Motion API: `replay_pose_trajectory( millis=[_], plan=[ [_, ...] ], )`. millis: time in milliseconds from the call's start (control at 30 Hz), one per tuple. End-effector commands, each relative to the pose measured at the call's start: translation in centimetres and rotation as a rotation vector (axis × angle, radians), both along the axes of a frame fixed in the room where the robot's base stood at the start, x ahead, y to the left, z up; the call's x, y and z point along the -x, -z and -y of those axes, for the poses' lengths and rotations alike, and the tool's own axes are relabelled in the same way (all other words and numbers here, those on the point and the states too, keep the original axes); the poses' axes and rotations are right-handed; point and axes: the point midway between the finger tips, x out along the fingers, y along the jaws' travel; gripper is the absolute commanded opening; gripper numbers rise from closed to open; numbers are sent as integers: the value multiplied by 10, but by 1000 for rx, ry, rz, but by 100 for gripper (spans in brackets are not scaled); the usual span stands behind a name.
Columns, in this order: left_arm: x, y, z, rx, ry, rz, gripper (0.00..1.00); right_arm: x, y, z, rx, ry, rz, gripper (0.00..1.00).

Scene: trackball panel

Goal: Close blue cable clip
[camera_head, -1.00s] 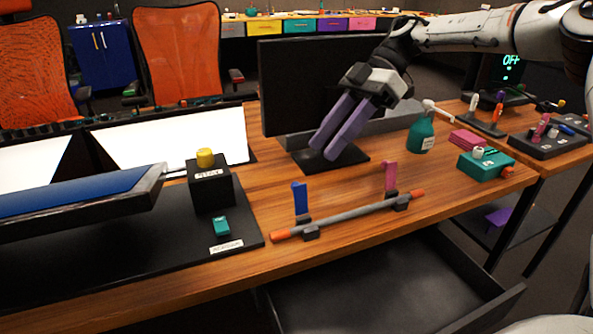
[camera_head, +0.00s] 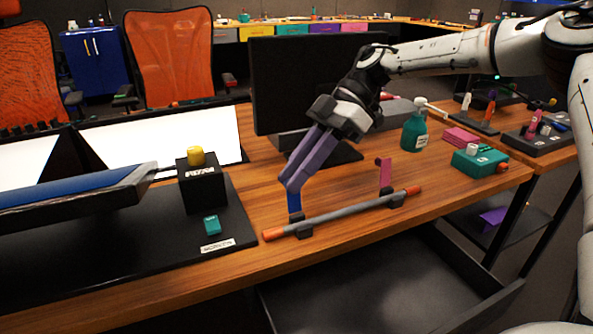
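The blue cable clip (camera_head: 295,204) stands on the front of the desk with its blue flap upright, open above its dark base. A grey cable (camera_head: 345,211) with orange ends lies along the clip bases. My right gripper (camera_head: 290,184) has purple fingers pointing down at the top of the blue flap. Its two fingers lie side by side with little or no gap. The fingertips overlap the flap's upper end, and I cannot tell whether they touch it. My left gripper is out of view.
A pink clip flap (camera_head: 385,172) stands upright near the cable's right end. A black box with a yellow button (camera_head: 196,157) is to the left. A monitor (camera_head: 300,85) stands behind my gripper. A green spray bottle (camera_head: 414,132) is to the right. An open drawer (camera_head: 370,285) is below.

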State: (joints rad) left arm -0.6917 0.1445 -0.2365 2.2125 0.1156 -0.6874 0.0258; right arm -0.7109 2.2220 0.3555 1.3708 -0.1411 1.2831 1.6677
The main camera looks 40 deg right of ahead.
Motion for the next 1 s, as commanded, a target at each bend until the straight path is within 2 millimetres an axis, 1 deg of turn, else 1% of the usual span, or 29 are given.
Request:
replay_pose_trajectory(
  millis=[33, 67, 267, 467, 700, 800, 1000],
  plan=[
    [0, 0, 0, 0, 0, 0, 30, -2, 0, 1, 2, 5, 5, 5],
    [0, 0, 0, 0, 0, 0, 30, -2, 0, 1, 2, 6, 5, 1],
    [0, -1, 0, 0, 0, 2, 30, -2, -1, 2, 4, 7, 16, 1],
    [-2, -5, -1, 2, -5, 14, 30, 1, -4, 2, 19, 9, 73, 1],
    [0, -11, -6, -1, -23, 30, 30, 13, -10, -1, 54, 7, 233, 1],
    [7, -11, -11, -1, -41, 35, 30, 20, -11, -3, 75, 6, 321, 1],
    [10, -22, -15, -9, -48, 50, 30, 33, -12, -6, 118, 6, 503, 1]
  ],
)
